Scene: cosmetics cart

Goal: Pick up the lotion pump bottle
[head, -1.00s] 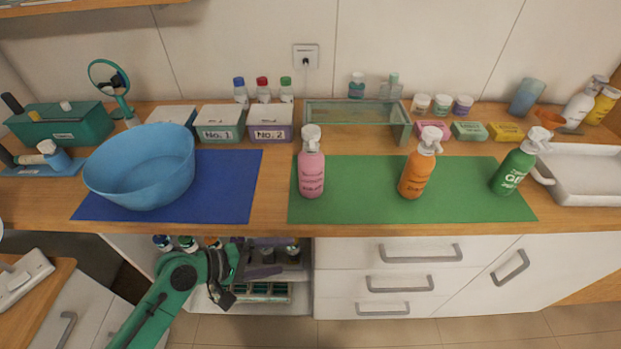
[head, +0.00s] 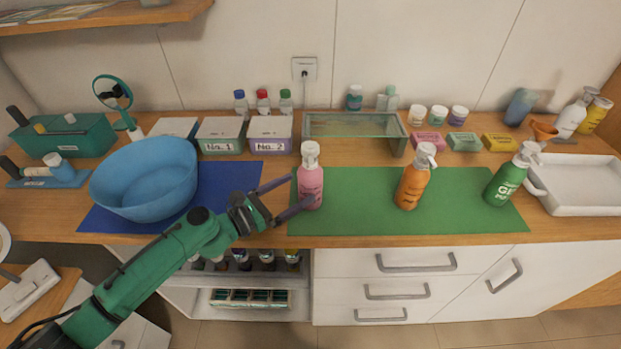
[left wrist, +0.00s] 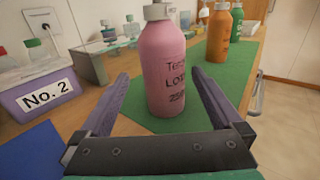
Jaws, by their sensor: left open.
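The pink lotion pump bottle (head: 310,184) with a white pump stands upright on the left end of the green mat (head: 360,222). My left gripper (head: 300,193) is open beside it, coming from the left, with its two fingers pointing at the bottle. In the left wrist view the bottle (left wrist: 164,70) stands ahead, between the lines of the open fingers (left wrist: 160,92). I cannot tell whether a fingertip touches it. The pump top is cut off in that view. My right gripper is not in view.
An orange pump bottle (head: 414,180) and a green pump bottle (head: 508,179) stand farther right on the mat. A blue basin (head: 145,182) sits left on a blue mat (head: 235,182). The No. 2 box (head: 270,135) and a glass stand (head: 355,126) are behind. Bare green mat lies between the pink and orange bottles.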

